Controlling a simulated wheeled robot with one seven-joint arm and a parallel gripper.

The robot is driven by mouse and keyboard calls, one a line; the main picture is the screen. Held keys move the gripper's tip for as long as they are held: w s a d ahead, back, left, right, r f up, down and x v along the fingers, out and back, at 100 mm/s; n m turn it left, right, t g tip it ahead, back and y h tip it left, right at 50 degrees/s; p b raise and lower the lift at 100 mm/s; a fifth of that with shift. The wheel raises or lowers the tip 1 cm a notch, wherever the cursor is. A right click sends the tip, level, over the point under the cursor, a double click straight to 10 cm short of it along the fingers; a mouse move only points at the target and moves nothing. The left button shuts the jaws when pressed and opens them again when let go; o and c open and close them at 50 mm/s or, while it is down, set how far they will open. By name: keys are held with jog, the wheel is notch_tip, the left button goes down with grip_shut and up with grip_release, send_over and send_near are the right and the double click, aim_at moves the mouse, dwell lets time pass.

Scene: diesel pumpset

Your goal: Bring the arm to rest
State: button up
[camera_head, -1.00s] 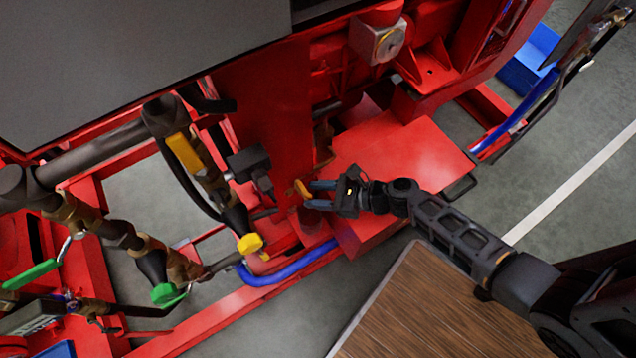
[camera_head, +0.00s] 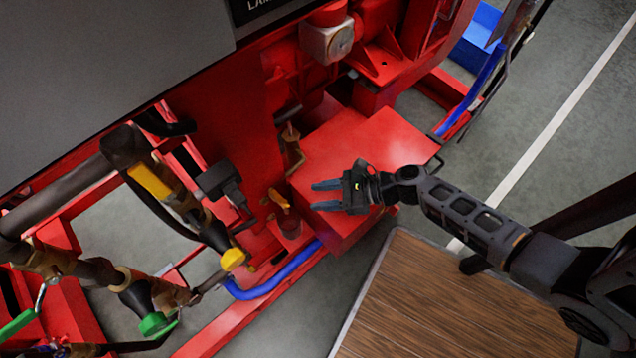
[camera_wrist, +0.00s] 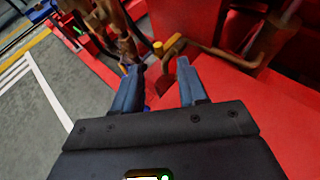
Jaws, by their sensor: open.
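My gripper (camera_head: 326,196) is open and empty in the head view. It is over the front part of the red box (camera_head: 375,150) of the pumpset. An orange-yellow handle (camera_head: 279,199) is to the left of the fingertips, with a visible gap between. In the wrist view, my two blue-grey fingers (camera_wrist: 158,75) stand apart with nothing between them. A brown metal lever (camera_wrist: 178,45) with a yellow tip shows beyond them. My arm reaches in from the right side of the head view.
A wooden-topped table (camera_head: 450,310) is below my arm. A yellow handle (camera_head: 232,259), a blue hose (camera_head: 275,285) and a green handle (camera_head: 153,323) are at the lower left. A large grey panel (camera_head: 100,70) fills the upper left. Bare floor (camera_head: 560,110) lies to the right.

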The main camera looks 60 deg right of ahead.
dwell(0.4)
jog(key=s+n+h, duration=0.1)
jog(key=s+n, duration=0.1)
jog(key=s+n+g+h+p, duration=0.1)
jog(key=s+n, duration=0.1)
jog(key=s, duration=0.1)
jog(key=s+r+n+g+h, duration=0.1)
jog(key=s+n, duration=0.2)
jog(key=shift+s+a, duration=0.1)
jog(key=shift+a, duration=0.05)
jog(key=s+a+r+n+t+h+p, duration=0.1)
jog(key=s+a+r+n, duration=0.1)
jog(key=r+n, duration=0.5)
jog(key=s+a+r+n+t+h+p, duration=0.1)
jog(key=s+a+r+n+t, duration=0.1)
jog(key=r+n, duration=0.6)
jog(key=s+a+r+n+t+h+p, duration=0.1)
jog(key=r+n, duration=0.7)
jog(key=r, duration=1.1)
jog(key=s+a+t, duration=0.1)
jog(key=s+a, duration=0.1)
jog(key=a, duration=0.1)
jog(key=shift+s, duration=0.35)
